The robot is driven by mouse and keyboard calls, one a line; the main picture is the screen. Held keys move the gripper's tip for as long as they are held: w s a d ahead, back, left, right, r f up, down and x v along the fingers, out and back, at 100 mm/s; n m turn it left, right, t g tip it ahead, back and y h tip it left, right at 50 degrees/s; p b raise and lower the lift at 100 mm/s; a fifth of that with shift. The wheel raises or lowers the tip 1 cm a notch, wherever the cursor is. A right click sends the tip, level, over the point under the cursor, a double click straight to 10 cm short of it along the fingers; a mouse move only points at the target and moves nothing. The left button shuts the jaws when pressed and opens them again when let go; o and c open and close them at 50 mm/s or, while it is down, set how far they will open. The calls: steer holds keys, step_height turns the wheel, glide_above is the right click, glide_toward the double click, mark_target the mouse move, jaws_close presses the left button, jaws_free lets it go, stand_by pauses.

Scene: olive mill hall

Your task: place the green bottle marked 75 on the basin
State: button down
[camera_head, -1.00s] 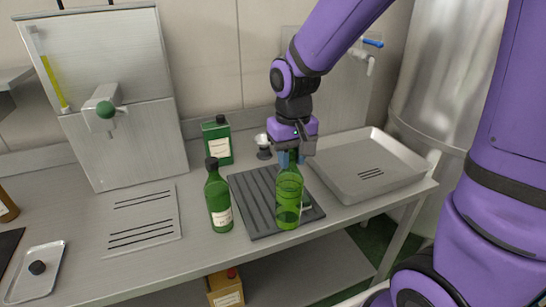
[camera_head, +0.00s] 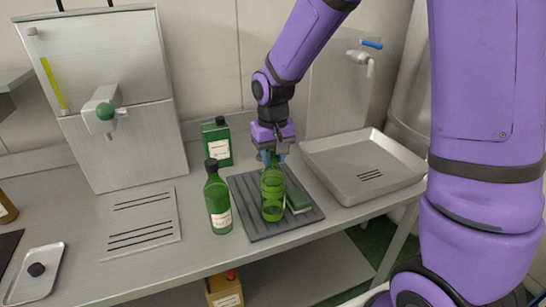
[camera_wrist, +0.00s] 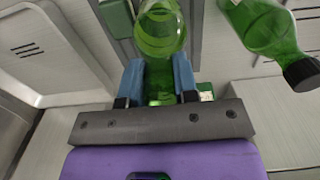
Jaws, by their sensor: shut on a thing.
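My gripper (camera_head: 277,158) is shut on a clear green bottle (camera_head: 272,196), gripping it near its neck. The bottle is upright over the ridged dark mat (camera_head: 252,222); I cannot tell whether its base touches it. In the wrist view the bottle (camera_wrist: 160,32) shows between the blue fingers (camera_wrist: 159,82). No number can be read on it. The basin (camera_head: 345,178), a shallow grey metal tray with drain slots, is empty at the right end of the counter, to the right of my gripper. Its edge also shows in the wrist view (camera_wrist: 85,45).
A green sponge (camera_head: 299,202) lies on the mat just right of the held bottle. A capped, labelled green bottle (camera_head: 219,203) stands left of the mat, with a green can (camera_head: 217,144) behind. A tap (camera_head: 365,58) is on the wall behind the basin. The slotted plate (camera_head: 140,222) is clear.

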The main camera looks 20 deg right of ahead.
steer(key=shift+f, duration=0.35)
steer(key=c, duration=0.9)
jaws_free()
